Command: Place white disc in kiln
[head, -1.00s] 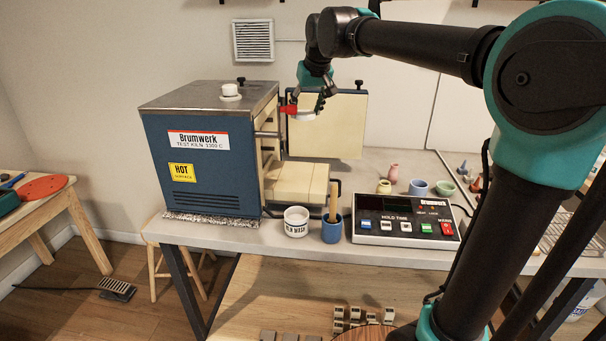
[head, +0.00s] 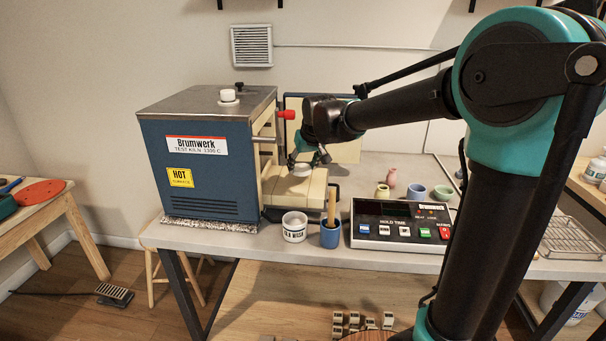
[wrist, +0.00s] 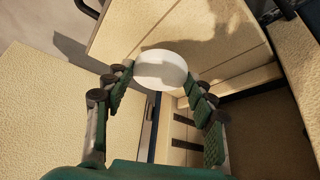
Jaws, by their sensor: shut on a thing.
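The white disc (head: 301,170) is between the fingers of my gripper (head: 306,160) at the open side of the kiln. In the wrist view the disc (wrist: 160,68) sits at the fingertips of my gripper (wrist: 158,84), which is shut on it. The blue kiln (head: 205,160) stands at the left of the bench, and its cream open door (head: 345,151) shows behind my wrist. The disc is in front of cream kiln brick (head: 290,190); whether it touches the brick I cannot tell. Part of the kiln mouth is hidden from the head camera.
A white cup (head: 294,229) and a blue cup (head: 331,236) with a wooden-handled tool stand before the kiln. A control box (head: 400,229) is to their right, with small pots behind it. A red knob (head: 286,115) is close to my wrist.

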